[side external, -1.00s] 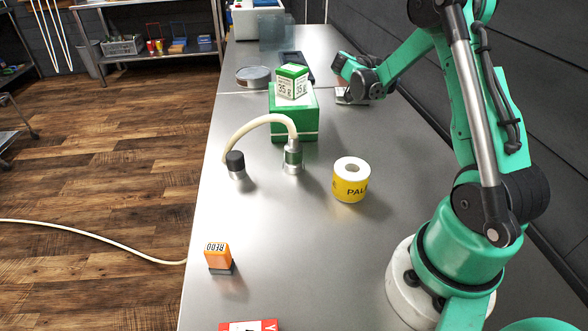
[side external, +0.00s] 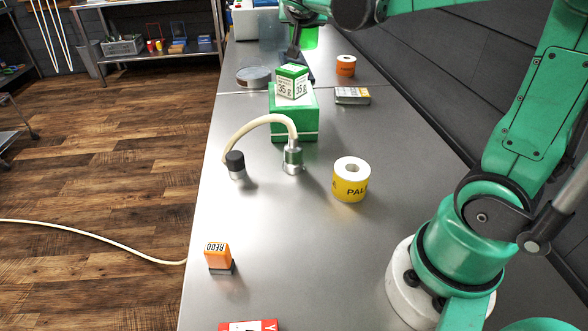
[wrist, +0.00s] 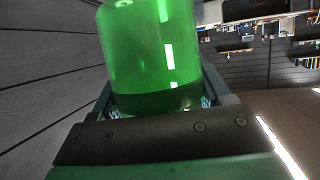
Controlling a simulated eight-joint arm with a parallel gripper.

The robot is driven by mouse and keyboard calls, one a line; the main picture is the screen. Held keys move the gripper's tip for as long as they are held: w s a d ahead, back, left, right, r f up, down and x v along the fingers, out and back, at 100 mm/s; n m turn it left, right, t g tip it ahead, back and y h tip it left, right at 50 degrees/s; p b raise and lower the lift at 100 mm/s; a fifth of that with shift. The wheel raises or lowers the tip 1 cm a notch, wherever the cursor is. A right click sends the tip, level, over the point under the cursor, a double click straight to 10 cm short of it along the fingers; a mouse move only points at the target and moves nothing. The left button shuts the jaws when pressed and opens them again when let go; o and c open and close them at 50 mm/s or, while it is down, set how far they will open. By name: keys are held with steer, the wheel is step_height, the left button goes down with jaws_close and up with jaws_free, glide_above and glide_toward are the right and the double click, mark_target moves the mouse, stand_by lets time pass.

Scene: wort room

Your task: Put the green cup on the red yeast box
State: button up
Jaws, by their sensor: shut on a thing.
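The green cup (side external: 309,38) is bright, see-through green and sits at the top of the side external view, partly hidden by my arm. My gripper (side external: 299,34) is shut on it and holds it at the far part of the bench. In the wrist view the cup (wrist: 150,45) stands up between the jaws of my gripper (wrist: 160,103), its top cut off by the frame. The red yeast box (side external: 250,326) lies at the near bottom edge of the side external view, mostly out of frame, with a red and white face showing.
A green box (side external: 293,124) carries a small green-white box (side external: 291,81). Near it are a hose fitting (side external: 293,157), yellow roll (side external: 351,181), orange roll (side external: 346,65), flat tin (side external: 352,96) and grey round tin (side external: 253,76). An orange stamp (side external: 218,256) stands nearer.

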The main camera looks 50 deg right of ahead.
steer(key=a+r+n+t+y, duration=0.2)
steer(key=a+n+t+y, duration=0.45)
steer(key=a, duration=1.15)
steer(key=s+f+n+y, duration=0.4)
steer(key=f+y, duration=0.1)
steer(key=f, duration=0.4)
steer(key=shift+s+f+n, duration=0.15)
steer(key=shift+f+n, duration=0.15)
steer(key=shift+n, duration=0.05)
steer(key=shift+n+y, duration=0.6)
steer(key=shift+y, duration=0.05)
steer(key=d+f, duration=0.1)
steer(key=d, duration=0.1)
steer(key=d+f, duration=0.1)
steer(key=d, duration=0.4)
steer(key=shift+d+f, duration=0.15)
steer(key=shift+f, duration=0.25)
steer(key=s+d+r+n+g+y, duration=0.4)
steer(key=s+d+r+n+y, duration=0.1)
steer(key=d+r+n+y, duration=0.3)
steer(key=f, duration=2)
steer(key=shift+w+d+f, duration=0.15)
steer(key=shift+d+f, duration=0.2)
